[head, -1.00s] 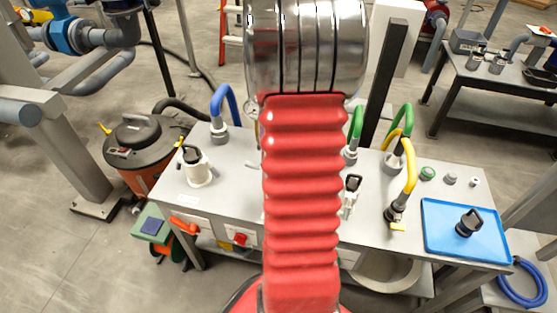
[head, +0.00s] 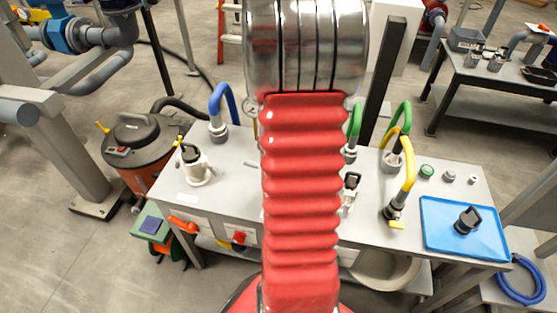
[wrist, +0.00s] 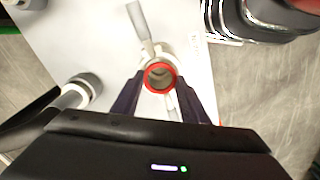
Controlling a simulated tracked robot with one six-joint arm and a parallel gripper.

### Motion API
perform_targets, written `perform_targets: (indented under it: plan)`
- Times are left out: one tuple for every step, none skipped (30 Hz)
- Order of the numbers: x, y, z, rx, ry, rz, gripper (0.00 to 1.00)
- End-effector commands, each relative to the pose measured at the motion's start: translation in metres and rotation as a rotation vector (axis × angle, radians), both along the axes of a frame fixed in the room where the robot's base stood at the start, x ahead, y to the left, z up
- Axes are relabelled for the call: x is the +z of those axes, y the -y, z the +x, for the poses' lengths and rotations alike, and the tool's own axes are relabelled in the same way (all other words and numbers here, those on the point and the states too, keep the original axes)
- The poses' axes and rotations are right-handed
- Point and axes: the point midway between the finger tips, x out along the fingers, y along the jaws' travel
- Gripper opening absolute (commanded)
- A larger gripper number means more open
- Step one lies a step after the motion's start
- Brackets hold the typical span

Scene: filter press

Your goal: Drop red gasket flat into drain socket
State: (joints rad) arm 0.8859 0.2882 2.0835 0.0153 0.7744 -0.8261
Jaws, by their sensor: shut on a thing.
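In the wrist view my gripper (wrist: 160,78) has its two dark fingers shut on the red gasket (wrist: 175,74), one finger at each side. The gasket is a thin red ring seen face-on. A pale round fitting with a grey lever (wrist: 138,22) shows behind and through it. It looks like the drain socket, lined up with the ring. I cannot tell whether the gasket touches it or hangs above it. In the head view my red arm hides the gripper and the gasket.
The grey bench (head: 240,180) carries a white fitting with a black handle (head: 198,166), a blue hose (head: 217,105), green and yellow hoses (head: 404,185) and a blue tray (head: 450,240) at the right. A grey fitting (wrist: 82,88) stands left of my fingers in the wrist view.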

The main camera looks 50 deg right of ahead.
Motion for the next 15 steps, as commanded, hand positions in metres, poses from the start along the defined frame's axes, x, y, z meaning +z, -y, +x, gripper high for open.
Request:
perform_targets:
  plan:
    - [0.0001, 0.0, 0.0001, 0.0, 0.0, 0.0, 0.33]
    - [0.0001, 0.0, 0.0001, 0.0, 0.0, 0.0, 0.41]
    - [0.0001, 0.0, 0.0001, 0.0, 0.0, 0.0, 0.44]
    - [0.0001, 0.0, 0.0002, 0.0, 0.0, 0.0, 0.46]
    - [0.0001, -0.0001, 0.0002, 0.0, 0.0, 0.0, 0.48]
    - [0.0001, -0.0001, 0.0002, 0.0, 0.0, 0.0, 0.51]
    - [0.0001, -0.0001, 0.0002, 0.0, 0.0, 0.0, 0.53]
    - [0.0001, -0.0001, 0.0002, 0.0, 0.0, 0.0, 0.55]
    - [0.0001, -0.0001, 0.0002, 0.0, 0.0, 0.0, 0.58]
    - [0.0001, -0.0001, 0.0002, 0.0, 0.0, 0.0, 0.6]
    - [0.0001, -0.0001, 0.0003, 0.0, 0.0, 0.0, 0.62]
    - [0.0001, -0.0001, 0.0003, 0.0, 0.0, 0.0, 0.62]
    - [0.0001, -0.0001, 0.0003, 0.0, 0.0, 0.0, 0.62]
    - [0.0001, -0.0002, 0.0003, 0.001, 0.0, 0.0, 0.62]
    - [0.0001, -0.0001, 0.0003, 0.001, 0.0, 0.0, 0.62]
